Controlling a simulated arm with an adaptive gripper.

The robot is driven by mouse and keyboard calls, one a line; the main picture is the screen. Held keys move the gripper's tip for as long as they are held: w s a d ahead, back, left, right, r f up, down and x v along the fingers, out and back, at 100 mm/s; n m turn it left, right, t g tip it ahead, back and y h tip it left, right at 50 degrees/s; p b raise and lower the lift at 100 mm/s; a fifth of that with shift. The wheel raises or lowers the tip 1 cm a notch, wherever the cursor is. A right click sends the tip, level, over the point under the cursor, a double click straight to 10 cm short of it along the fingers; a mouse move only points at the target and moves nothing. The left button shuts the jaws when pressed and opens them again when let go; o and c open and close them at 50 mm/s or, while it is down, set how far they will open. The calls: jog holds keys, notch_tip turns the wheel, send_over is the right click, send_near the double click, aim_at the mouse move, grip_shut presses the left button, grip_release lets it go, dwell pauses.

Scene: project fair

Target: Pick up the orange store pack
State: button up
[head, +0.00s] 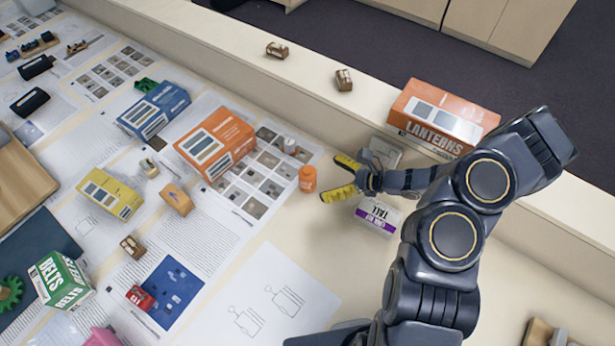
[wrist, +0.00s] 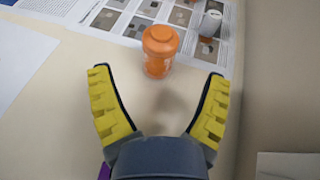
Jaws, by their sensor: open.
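Several orange things show in the head view. A small orange capped container (head: 307,178) stands upright on the table; it also shows in the wrist view (wrist: 160,50), just beyond and between my fingertips. A larger orange box (head: 215,143) with a pale panelled label lies on the printed sheets to its left.
A white pack with a purple band (head: 378,215) lies close beside my gripper. A raised ledge (head: 240,55) runs along the back with small brown blocks. A blue box (head: 153,110), yellow box (head: 110,193) and green BELTS box (head: 60,280) stand left.

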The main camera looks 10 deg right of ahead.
aim_at(308, 177)
jog(key=shift+x, duration=3.05)
jog(key=shift+r, duration=0.1)
jog(key=c, duration=1.2)
